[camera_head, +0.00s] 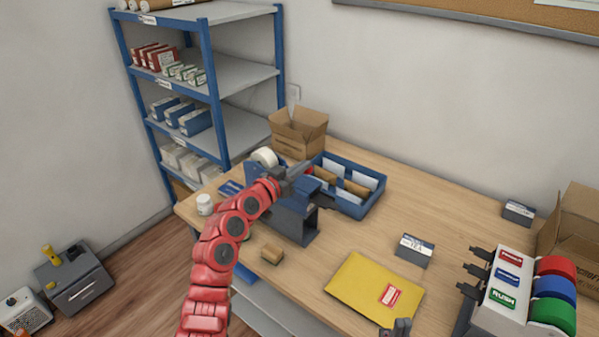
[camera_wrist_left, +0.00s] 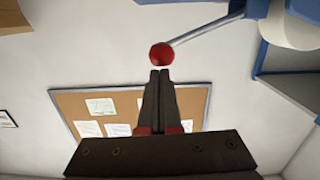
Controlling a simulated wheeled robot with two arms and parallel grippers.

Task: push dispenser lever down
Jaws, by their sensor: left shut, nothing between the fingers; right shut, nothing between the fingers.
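The dispenser (camera_head: 296,222) is a blue and dark grey machine on the counter, with a white roll at its back left. My red left arm covers part of it. In the left wrist view its lever (camera_wrist_left: 205,30) is a thin metal rod ending in a red ball knob (camera_wrist_left: 162,54). My left gripper (camera_head: 306,168) is over the dispenser's top in the head view. In the wrist view its closed, empty fingertips (camera_wrist_left: 160,72) appear just below the knob; I cannot tell if they touch it. My right gripper (camera_head: 401,326) is shut at the bottom edge, mostly cut off.
A blue tray (camera_head: 368,205) and a cardboard box (camera_head: 299,130) stand behind the dispenser. A yellow envelope (camera_head: 350,285) and small brown block (camera_head: 272,254) lie in front. A label dispenser (camera_head: 500,295) with coloured rolls stands at right. Shelves (camera_head: 245,75) rise behind left.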

